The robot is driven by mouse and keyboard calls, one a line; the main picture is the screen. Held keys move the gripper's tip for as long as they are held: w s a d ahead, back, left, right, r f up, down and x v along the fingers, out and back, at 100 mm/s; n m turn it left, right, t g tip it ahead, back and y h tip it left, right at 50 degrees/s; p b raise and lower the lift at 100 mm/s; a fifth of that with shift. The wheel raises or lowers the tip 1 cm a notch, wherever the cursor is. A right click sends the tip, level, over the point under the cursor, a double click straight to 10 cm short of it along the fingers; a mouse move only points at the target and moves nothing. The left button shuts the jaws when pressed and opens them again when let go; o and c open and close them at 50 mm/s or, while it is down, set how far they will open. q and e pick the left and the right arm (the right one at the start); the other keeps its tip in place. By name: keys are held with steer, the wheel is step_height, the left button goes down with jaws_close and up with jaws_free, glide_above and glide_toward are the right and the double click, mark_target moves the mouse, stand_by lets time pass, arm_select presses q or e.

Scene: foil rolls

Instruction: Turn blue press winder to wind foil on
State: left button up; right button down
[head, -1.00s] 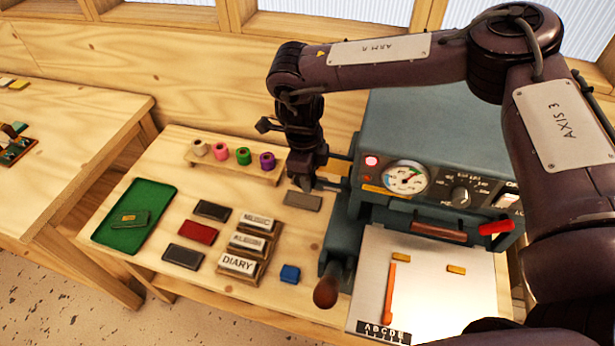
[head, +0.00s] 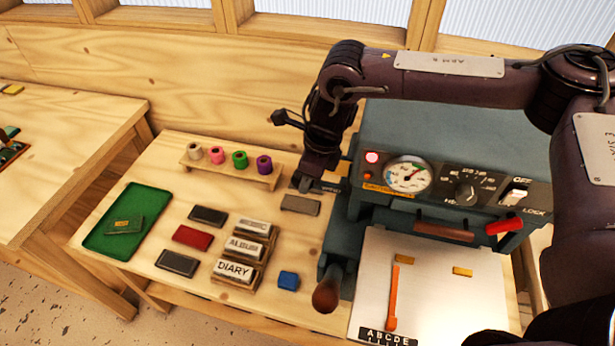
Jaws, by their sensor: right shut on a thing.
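The blue-grey press (head: 440,130) stands at the right of the bench, with a round gauge (head: 408,174), a lit red lamp, knobs and switches on its front panel. My right gripper (head: 312,186) reaches down at the press's left side, at the winder. It is shut there, and its wrist leans to the right. The winder itself is mostly hidden behind the fingers and the press's side. Several foil rolls (head: 240,159), cream, pink, green and purple, stand on a wooden rack (head: 228,174) left of the gripper. My left gripper is out of view.
A wooden-handled lever (head: 327,293) sticks out at the press's front left. Type blocks (head: 236,270), dark and red pieces, a blue block (head: 288,280) and a green tray (head: 125,222) lie on the bench. A grey block (head: 300,204) lies just below the gripper.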

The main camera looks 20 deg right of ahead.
steer(key=c, duration=1.2)
jaws_free()
steer(key=shift+c, duration=0.2)
steer(key=shift+r, duration=0.2)
steer(key=b+v, duration=0.3)
steer(key=v, duration=0.4)
steer(key=shift+d+r, duration=0.15)
